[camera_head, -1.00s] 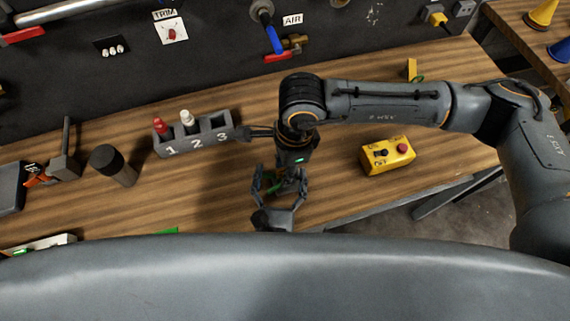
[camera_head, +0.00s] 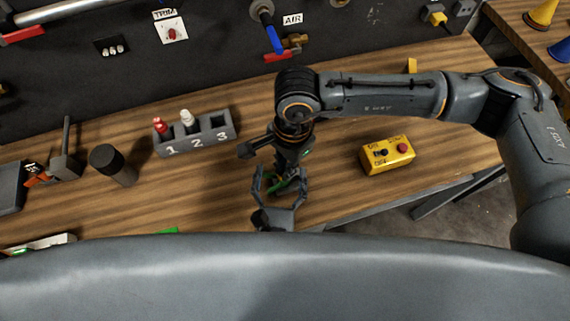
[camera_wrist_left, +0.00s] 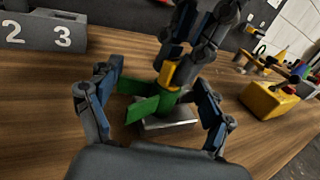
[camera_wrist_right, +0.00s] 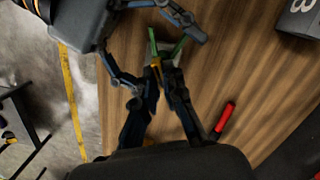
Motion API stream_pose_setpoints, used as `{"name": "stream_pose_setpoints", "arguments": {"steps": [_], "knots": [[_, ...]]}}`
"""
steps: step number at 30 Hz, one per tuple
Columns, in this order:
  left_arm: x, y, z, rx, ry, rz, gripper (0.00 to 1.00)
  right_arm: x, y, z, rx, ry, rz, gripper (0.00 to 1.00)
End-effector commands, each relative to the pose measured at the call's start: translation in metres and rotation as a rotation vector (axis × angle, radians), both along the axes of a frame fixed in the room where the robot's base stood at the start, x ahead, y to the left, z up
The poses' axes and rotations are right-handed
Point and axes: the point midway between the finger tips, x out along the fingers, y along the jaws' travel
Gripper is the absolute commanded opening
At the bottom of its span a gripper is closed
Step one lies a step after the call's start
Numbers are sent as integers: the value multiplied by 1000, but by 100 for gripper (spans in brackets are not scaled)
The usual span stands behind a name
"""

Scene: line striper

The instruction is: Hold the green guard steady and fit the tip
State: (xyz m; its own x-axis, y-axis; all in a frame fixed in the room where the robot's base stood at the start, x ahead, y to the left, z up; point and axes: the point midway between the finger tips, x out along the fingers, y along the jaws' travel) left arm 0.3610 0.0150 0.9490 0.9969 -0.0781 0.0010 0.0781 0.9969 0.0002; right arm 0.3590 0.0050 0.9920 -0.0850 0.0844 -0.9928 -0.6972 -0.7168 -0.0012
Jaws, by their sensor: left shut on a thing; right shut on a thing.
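The green guard (camera_wrist_left: 142,108) shows as upright green vanes over a pale grey block. It shows small in the head view (camera_head: 287,187) and from above in the right wrist view (camera_wrist_right: 153,42). My left gripper (camera_wrist_left: 157,85) is shut on it, one finger at each side. The tip shows as a yellow-orange piece (camera_wrist_left: 167,75) at the guard's top; its lower end is hidden. My right gripper (camera_wrist_right: 160,73) is shut on the tip from above. I cannot tell how deeply it sits in the guard.
A grey numbered rack (camera_head: 196,138) holds a red item in slot 1 and a white one in slot 2; slot 3 is empty. A yellow switch box (camera_head: 388,155) stands right. A black cylinder (camera_head: 113,165) stands left. A red-and-black thing (camera_wrist_right: 224,119) lies near my right gripper.

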Motion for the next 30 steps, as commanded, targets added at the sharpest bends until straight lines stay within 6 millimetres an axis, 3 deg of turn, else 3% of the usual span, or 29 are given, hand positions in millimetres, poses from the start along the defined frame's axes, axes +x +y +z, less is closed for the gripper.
{"name": "stream_pose_setpoints", "arguments": {"steps": [6,19,30], "knots": [[-1,0,-3,3,5,-2,31,0,0,-1,-2,2,276,0],[-1,0,-3,3,5,-2,31,0,-1,-1,-3,1,383,0],[-1,0,-3,2,5,-1,31,-1,-1,-3,-5,5,977,0]]}}
